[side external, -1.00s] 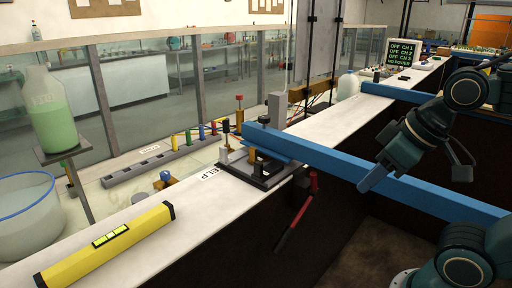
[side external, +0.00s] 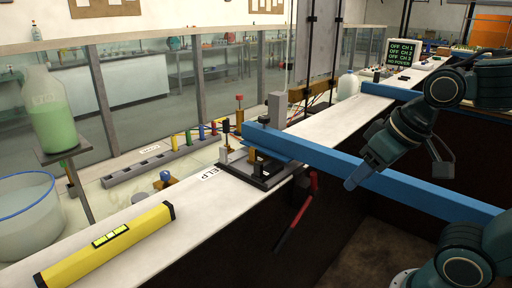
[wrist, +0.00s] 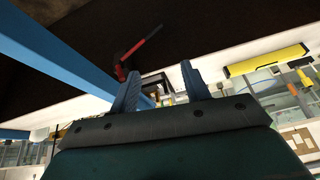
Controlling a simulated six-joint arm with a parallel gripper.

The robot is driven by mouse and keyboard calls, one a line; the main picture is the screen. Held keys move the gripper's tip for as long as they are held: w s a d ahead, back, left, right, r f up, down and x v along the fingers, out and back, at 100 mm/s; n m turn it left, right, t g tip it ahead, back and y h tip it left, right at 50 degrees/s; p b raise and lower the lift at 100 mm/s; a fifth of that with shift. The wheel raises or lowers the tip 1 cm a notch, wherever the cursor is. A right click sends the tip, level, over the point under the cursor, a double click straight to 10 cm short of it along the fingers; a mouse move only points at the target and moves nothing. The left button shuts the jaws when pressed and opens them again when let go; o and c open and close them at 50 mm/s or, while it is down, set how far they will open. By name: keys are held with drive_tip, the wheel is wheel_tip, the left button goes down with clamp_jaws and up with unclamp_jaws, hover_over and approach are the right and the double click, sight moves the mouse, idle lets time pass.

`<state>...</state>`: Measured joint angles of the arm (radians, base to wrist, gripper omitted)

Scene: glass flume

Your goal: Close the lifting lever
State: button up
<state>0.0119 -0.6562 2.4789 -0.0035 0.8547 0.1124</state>
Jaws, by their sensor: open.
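The lifting lever (side external: 297,216) has a red grip with a dark end and hangs down at a slant from a dark pivot on the front side of the white ledge, below the blue beam. In the wrist view the lever (wrist: 140,46) lies ahead of the fingertips, a little left of the middle. My gripper (side external: 352,183) is to the right of the lever, over the blue beam in the picture, and apart from the lever. In the wrist view my gripper (wrist: 160,72) has its two blue fingers spread with nothing between them.
The long blue beam (side external: 400,190) runs from the clamp fixture (side external: 262,170) across to the right, between lever and arm in the picture. A yellow level (side external: 105,245) lies on the white ledge (side external: 190,205). The dark space below the ledge looks clear around the lever.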

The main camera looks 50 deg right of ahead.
drive_tip(key=w+d+f+m+g, duration=0.2)
drive_tip(key=w+f+m, duration=0.55)
drive_tip(key=w, duration=0.35)
drive_tip(key=m+g, duration=0.1)
drive_tip(key=m, duration=0.7)
hover_over(284, 237)
drive_tip(key=s, duration=0.2)
drive_tip(key=s+x, duration=0.2)
drive_tip(key=x, duration=1)
drive_tip(key=shift+s+f, duration=0.3)
drive_tip(key=shift+f, duration=0.3)
drive_tip(key=shift+d+f, duration=0.1)
drive_tip(key=shift+s+x, duration=0.1)
drive_tip(key=shift+x, duration=3.25)
drive_tip(key=shift+s+x, duration=0.15)
drive_tip(key=shift+x, duration=3.25)
clamp_jaws()
